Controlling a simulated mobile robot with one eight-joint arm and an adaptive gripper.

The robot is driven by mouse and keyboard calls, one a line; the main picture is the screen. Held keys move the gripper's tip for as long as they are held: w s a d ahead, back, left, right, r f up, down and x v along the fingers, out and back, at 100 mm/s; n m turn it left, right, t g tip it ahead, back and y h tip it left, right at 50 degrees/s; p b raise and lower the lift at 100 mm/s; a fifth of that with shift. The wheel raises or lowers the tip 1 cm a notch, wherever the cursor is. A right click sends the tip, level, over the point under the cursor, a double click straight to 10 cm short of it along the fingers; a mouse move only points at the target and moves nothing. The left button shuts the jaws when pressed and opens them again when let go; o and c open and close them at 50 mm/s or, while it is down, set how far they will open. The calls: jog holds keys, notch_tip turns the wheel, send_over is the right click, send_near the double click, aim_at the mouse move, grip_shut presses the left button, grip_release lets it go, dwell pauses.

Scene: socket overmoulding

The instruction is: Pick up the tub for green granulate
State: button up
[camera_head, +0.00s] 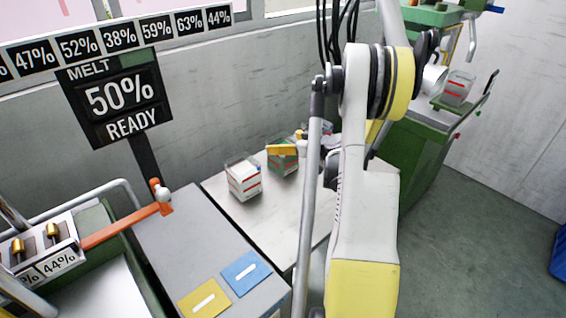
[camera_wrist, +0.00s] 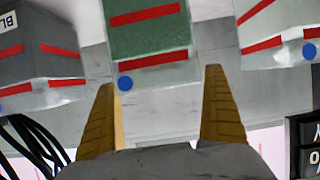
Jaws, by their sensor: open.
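In the wrist view, a clear tub with green contents (camera_wrist: 152,42), red stripes and a blue dot is at the top middle. My gripper (camera_wrist: 160,78) is open, its two yellow fingers spread about as wide as this tub. The fingertips are near its lower picture edge, and nothing is held between them. I cannot tell whether they touch it. In the head view the green tub (camera_head: 284,166) stands on the pale table behind the white tub, with a yellow finger across its top. My arm hides most of the gripper there.
A tub with white contents (camera_head: 243,182) stands close beside the green one. A dark grey tub (camera_wrist: 38,65) flanks it in the wrist view. The pale table (camera_head: 262,225) is clear in front. A melt display (camera_head: 115,98) reads 50% READY. A green machine (camera_head: 425,150) stands right.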

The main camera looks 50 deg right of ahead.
jog(key=shift+r, duration=0.1)
jog(key=c, duration=1.4)
jog(key=shift+o, duration=0.2)
